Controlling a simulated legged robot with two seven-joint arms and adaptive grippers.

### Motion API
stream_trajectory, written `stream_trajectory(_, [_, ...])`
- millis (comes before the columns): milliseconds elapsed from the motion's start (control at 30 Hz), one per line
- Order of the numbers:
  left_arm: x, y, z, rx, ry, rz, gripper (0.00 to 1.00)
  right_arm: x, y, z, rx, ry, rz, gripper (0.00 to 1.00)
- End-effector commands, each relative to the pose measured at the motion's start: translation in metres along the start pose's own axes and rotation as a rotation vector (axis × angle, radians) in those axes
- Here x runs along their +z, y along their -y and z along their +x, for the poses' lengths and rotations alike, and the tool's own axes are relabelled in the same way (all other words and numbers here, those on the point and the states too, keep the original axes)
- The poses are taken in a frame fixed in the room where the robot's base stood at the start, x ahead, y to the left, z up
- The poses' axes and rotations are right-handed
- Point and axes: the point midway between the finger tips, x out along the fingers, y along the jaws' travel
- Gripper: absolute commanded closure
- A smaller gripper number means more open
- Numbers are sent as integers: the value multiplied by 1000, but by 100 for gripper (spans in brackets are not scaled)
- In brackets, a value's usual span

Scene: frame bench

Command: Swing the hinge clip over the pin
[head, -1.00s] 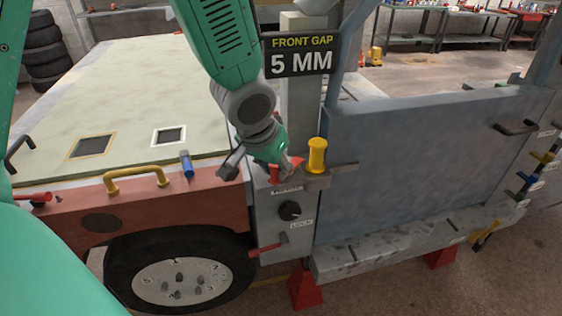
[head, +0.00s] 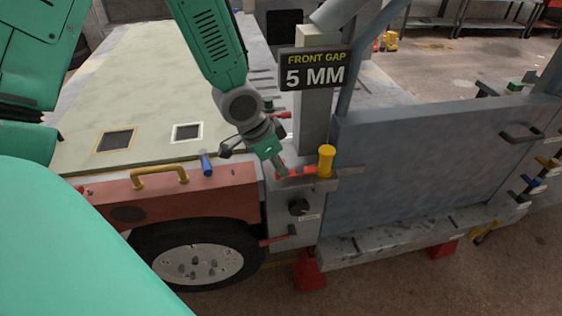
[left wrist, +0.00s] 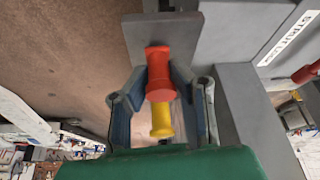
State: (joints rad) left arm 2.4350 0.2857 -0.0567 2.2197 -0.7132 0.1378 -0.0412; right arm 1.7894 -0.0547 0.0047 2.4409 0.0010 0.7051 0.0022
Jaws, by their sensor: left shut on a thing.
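The red hinge clip (head: 296,171) lies on the grey ledge at the front post, reaching toward the yellow pin (head: 326,159). The pin stands upright on the ledge, just right of the clip. Whether the clip touches or goes around the pin is unclear. My left gripper (head: 279,168) comes down from the upper left and is shut on the clip's red handle. In the left wrist view the red handle (left wrist: 159,72) sits between the fingers, with the yellow pin (left wrist: 161,121) in line beside it. My right gripper is not in view.
A "FRONT GAP 5 MM" sign (head: 315,69) stands just above the clip. A black knob (head: 298,207) and a red lever (head: 277,240) are below. The blue-grey door panel (head: 425,160) is at right; a blue handle (head: 206,163) and yellow grab handle (head: 160,176) are at left.

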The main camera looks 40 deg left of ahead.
Motion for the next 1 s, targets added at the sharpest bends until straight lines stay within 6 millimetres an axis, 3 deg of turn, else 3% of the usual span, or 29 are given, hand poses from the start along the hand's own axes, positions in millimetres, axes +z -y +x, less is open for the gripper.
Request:
stream_trajectory(400, [0, 0, 1, 2, 1, 3, 100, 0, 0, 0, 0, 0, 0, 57])
stream_trajectory(433, [0, 0, 1, 2, 1, 3, 72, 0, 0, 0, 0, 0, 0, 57])
stream_trajectory(467, [0, 0, 1, 2, 1, 3, 61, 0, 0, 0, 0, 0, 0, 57])
stream_trajectory(500, [0, 0, 1, 2, 1, 3, 57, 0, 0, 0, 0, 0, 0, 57])
stream_trajectory(833, [1, 0, -2, 1, -1, 3, 57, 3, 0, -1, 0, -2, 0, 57])
stream_trajectory(1000, [-1, 1, -21, 0, -5, 2, 57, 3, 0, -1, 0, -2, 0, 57])
